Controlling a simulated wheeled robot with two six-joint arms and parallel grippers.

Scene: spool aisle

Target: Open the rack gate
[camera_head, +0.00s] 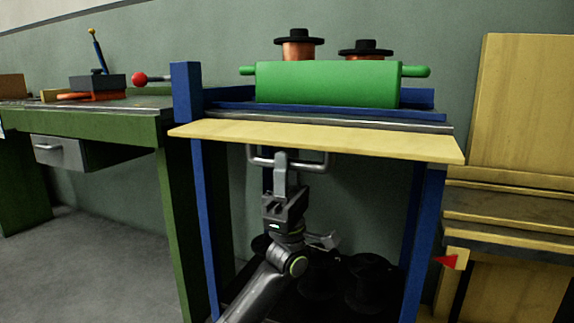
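The rack gate looks to be the pale yellow panel (320,140) across the front of the blue rack (418,230). It juts out nearly flat below the rack's top, and the space beneath it shows open. A grey bar handle (313,166) hangs under its front edge. My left gripper (281,163) reaches up from below, its fingers together on the left part of the handle bar. My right gripper is not recognisable in this view.
A green bin (328,84) with two copper spools stands on the rack top. Dark spools (366,283) sit low inside the rack. A green workbench (90,120) stands left, yellow boards (525,110) right. A red pointer (447,262) shows near the right post.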

